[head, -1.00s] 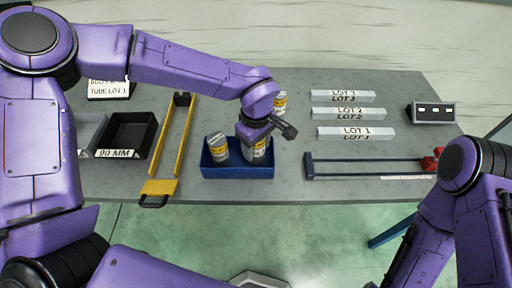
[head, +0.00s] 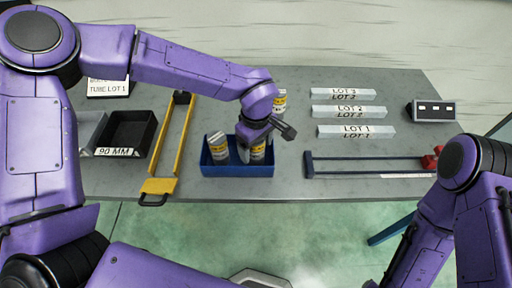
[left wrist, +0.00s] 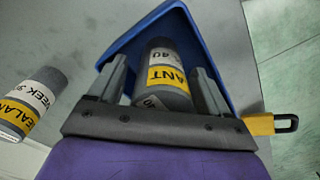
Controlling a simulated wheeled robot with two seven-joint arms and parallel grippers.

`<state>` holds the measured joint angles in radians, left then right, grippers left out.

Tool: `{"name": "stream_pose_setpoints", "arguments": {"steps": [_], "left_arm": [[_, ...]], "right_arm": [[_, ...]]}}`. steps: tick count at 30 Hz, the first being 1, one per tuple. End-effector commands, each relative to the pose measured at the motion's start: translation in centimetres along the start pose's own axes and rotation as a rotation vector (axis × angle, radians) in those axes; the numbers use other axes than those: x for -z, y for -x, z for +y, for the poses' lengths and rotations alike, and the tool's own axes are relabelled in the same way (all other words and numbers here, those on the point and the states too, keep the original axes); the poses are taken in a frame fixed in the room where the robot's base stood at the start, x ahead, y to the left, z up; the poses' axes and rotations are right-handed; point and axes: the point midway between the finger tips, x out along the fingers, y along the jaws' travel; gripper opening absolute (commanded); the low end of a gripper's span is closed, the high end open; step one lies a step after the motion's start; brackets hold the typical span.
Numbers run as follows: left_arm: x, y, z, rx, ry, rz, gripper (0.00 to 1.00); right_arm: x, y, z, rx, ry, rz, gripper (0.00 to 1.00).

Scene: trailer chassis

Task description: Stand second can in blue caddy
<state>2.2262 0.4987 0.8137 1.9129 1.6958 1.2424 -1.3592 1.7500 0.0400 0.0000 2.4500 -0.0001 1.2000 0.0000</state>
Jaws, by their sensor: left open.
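The blue caddy (head: 237,171) stands near the table's front edge. A can with a yellow label (head: 219,149) stands in its left part, leaning slightly. A second can (head: 261,157) is in its right part, partly hidden by my left gripper (head: 256,148). In the left wrist view the open fingers of my left gripper (left wrist: 160,72) are on either side of this can (left wrist: 165,80), inside the blue caddy (left wrist: 130,42). A third can (head: 281,100) stands on the table behind the caddy; it also shows in the left wrist view (left wrist: 32,103). My right gripper is out of view.
A yellow frame tool (head: 160,186) lies left of the caddy, beside a black 90 MM bin (head: 130,130). A dark blue bar clamp (head: 365,174) lies to the right. White lot blocks (head: 355,131) lie behind it. A dark box (head: 431,110) is at the far right.

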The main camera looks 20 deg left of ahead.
Motion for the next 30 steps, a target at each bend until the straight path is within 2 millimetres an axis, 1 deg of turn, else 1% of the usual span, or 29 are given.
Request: {"name": "stream_pose_setpoints", "arguments": {"steps": [6,9,13,15,18,26,30], "left_arm": [[0.0,5.7,0.1,-0.007,0.002,0.000,0.78],[0.0,8.0,0.1,-0.005,0.002,0.000,0.78],[0.0,10.1,0.1,-0.002,0.003,0.000,0.78],[0.0,10.8,0.1,-0.002,0.001,0.000,0.78],[0.0,11.1,0.0,0.000,0.001,0.000,0.78],[0.0,11.1,0.0,0.000,0.002,0.001,0.78],[0.3,10.5,0.0,0.002,0.016,0.019,0.78]], "right_arm": [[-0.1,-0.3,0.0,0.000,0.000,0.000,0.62],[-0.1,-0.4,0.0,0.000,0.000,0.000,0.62],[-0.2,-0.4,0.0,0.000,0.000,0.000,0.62],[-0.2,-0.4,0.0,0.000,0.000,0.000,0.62],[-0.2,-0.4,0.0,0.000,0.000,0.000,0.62],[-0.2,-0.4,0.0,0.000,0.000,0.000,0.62],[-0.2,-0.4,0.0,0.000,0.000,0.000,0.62]]}}
